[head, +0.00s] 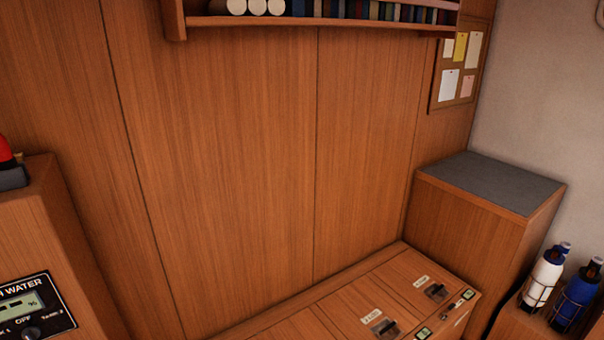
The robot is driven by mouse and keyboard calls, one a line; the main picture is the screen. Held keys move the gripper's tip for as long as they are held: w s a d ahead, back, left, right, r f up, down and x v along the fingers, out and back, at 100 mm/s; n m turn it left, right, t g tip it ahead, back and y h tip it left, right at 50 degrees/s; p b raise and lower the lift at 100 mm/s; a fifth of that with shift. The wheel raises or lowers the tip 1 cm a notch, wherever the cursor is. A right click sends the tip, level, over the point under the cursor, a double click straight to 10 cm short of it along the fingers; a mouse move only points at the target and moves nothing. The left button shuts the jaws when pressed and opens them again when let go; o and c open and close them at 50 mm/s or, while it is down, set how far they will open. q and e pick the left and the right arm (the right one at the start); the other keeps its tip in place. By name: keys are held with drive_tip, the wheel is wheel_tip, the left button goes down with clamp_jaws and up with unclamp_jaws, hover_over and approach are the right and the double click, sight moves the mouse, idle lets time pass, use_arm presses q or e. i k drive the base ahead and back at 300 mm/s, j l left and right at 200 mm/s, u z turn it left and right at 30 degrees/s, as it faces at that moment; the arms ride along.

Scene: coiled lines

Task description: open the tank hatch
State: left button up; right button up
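A low wooden bench at the bottom centre carries wooden lids set into its top. The right lid (395,282) has a dark recessed latch (437,292) and a small pale label (421,282). The lid to its left (350,308) has a similar latch (384,327) and label (371,316), partly cut by the lower edge. Both lids look shut and flush. The labels are too small to read, so I cannot tell which one is the tank hatch. Neither of my grippers is in view.
A water panel (35,305) with a display and knob is at lower left. A grey-topped wooden cabinet (490,185) stands right of the bench, with bottles in wire holders (565,290) beyond. A bookshelf (320,22) hangs above. The space over the lids is clear.

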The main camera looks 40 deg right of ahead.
sight(425, 287)
drive_tip(key=z, duration=2)
drive_tip(key=i+l+u, duration=0.1)
drive_tip(key=u, duration=0.6)
drive_tip(key=i+l+u, duration=0.35)
drive_tip(key=l+u, duration=0.15)
drive_tip(key=l, duration=0.2)
drive_tip(key=i+l+u, duration=0.1)
drive_tip(key=l+u, duration=0.15)
drive_tip(key=l, duration=0.15)
drive_tip(key=i+l+u, duration=0.1)
drive_tip(key=l+u, duration=0.15)
drive_tip(key=l, duration=0.15)
drive_tip(key=i+l, duration=0.1)
drive_tip(key=l, duration=0.55)
drive_tip(key=i+l, duration=0.1)
drive_tip(key=l, duration=0.55)
drive_tip(key=i+l+u, duration=0.1)
drive_tip(key=l, duration=0.6)
